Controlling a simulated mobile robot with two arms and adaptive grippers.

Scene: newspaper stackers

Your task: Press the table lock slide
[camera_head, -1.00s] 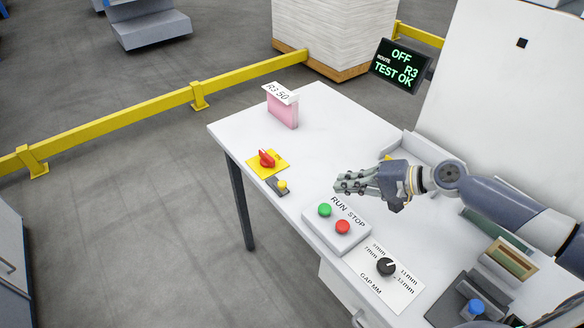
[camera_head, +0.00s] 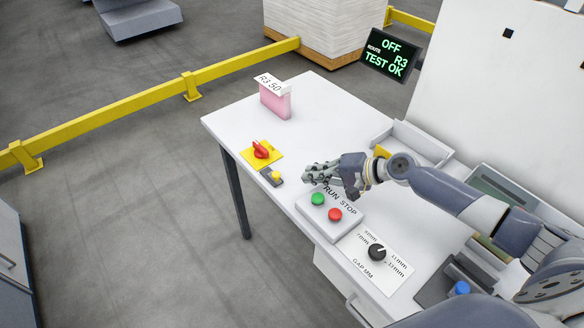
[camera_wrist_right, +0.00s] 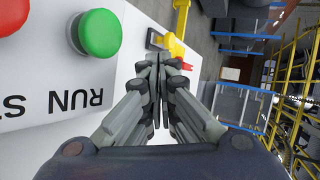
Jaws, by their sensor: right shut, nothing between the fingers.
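The table lock slide, which I take to be the small dark plate with a yellow knob (camera_head: 272,176), lies near the left edge of the white table (camera_head: 330,115). My right gripper (camera_head: 308,174) is shut and empty, just right of the slide and apart from it in the head view. In the right wrist view the closed fingers (camera_wrist_right: 158,62) point toward a dark and yellow part that looks like the slide (camera_wrist_right: 154,39), partly hidden by the fingertips. My left gripper is not in view.
A red rotary switch on a yellow plate (camera_head: 276,158) is just behind the slide. The RUN/STOP box (camera_head: 335,226) with green and red buttons is close in front of my right gripper. A gap dial (camera_head: 377,252) and a pink block (camera_head: 276,105) are also on the table.

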